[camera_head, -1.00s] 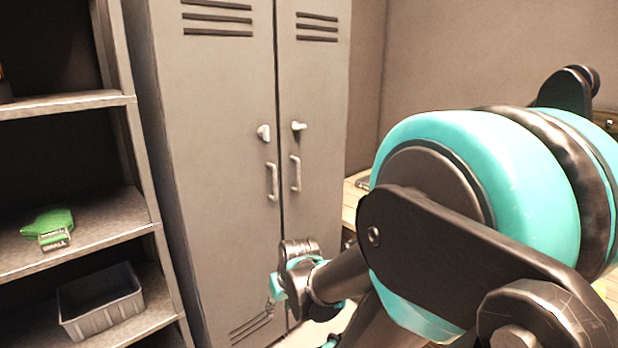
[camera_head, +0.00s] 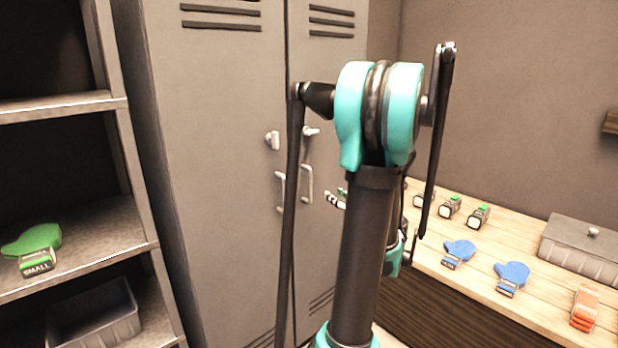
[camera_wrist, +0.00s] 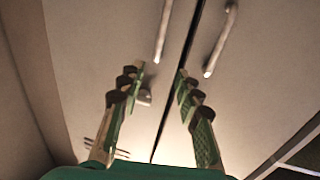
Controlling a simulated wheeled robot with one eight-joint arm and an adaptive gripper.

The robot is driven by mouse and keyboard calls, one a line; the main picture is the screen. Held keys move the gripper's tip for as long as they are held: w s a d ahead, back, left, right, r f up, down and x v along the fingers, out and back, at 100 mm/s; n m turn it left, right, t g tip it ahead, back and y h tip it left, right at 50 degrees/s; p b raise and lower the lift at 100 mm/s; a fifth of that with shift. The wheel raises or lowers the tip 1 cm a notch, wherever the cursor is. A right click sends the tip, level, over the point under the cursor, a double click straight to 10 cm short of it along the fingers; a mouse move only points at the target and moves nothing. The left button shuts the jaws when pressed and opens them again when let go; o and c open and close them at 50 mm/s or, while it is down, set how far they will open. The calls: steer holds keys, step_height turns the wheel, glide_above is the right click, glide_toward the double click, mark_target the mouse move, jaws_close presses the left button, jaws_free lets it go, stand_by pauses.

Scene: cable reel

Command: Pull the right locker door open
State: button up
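The right locker door (camera_head: 330,80) is grey and stands shut. Its bar handle (camera_head: 307,183) and knob (camera_head: 311,132) are partly beside my dark arm link. My gripper (camera_head: 335,200) shows small just right of that handle, partly behind my arm. In the wrist view, my gripper (camera_wrist: 160,72) is open, with both fingers apart and nothing between them. The picture there looks upside down, so the right door's handle (camera_wrist: 162,35) seems to be the left one, beyond the fingertips. The fingers appear apart from it.
The left locker door (camera_head: 215,120), also shut, has its own handle (camera_head: 281,190). A shelf unit (camera_head: 75,270) stands at the left. A wooden table (camera_head: 450,275) with blue and orange items and a grey box (camera_head: 585,245) is at the right.

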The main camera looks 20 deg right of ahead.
mark_target(311, 178)
steer(key=w+a, duration=0.1)
steer(key=w, duration=1)
steer(key=w+a, duration=0.1)
steer(key=w, duration=0.5)
steer(key=shift+a, duration=0.3)
steer(key=shift+c, duration=0.5)
jaws_close()
